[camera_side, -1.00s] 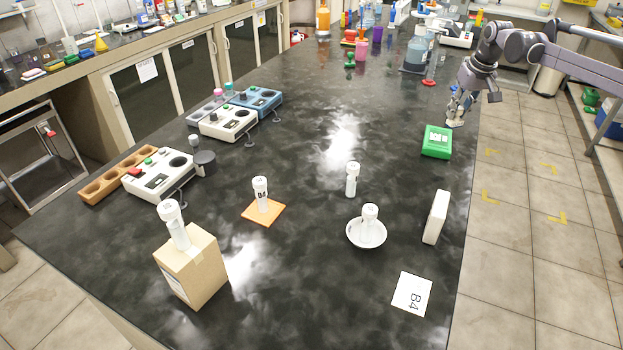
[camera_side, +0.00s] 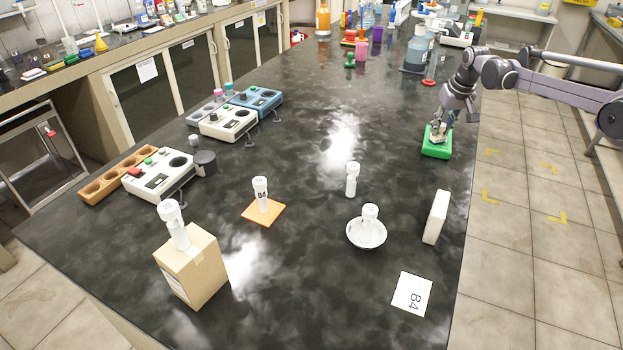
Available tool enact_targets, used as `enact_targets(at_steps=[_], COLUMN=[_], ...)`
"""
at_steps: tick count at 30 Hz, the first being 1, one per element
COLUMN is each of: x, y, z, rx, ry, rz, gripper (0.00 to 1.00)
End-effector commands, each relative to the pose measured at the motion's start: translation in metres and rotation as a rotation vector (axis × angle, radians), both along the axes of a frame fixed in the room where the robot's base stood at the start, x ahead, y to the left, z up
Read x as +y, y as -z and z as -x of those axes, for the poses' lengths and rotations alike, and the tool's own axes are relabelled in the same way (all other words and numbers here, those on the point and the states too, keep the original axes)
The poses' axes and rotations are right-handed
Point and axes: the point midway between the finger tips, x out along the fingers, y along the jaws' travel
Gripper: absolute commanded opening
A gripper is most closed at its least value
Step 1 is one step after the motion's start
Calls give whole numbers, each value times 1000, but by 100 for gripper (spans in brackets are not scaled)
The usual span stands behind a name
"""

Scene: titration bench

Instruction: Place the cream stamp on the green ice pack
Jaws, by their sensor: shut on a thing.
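The green ice pack (camera_side: 436,151) lies flat on the dark bench near its right edge. My gripper (camera_side: 440,128) is directly above the pack, pointing down, shut on the cream stamp (camera_side: 438,136). The stamp is small and partly hidden by the fingers. It is over the pack's top face; I cannot tell whether it touches it.
A white upright block (camera_side: 436,217), a white bowl (camera_side: 366,236) holding a white vial, and a B4 card (camera_side: 411,294) are nearer the camera. A blue-grey bottle (camera_side: 417,52) stands behind. The bench left of the pack is clear.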

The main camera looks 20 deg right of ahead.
Motion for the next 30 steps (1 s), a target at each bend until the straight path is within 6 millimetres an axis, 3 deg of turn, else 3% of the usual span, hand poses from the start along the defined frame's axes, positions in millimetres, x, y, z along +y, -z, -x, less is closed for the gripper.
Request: enact_targets(at_steps=[2,3,5,17,23,30], x=[0,0,0,0,2,4], y=[2,2,2,-4,-32,-79], z=[0,0,0,1,9,22], rx=[0,0,0,0,0,0], ry=[0,0,0,0,0,0], rz=[0,0,0,0,0,0], gripper=[0,32,46,46,46,46])
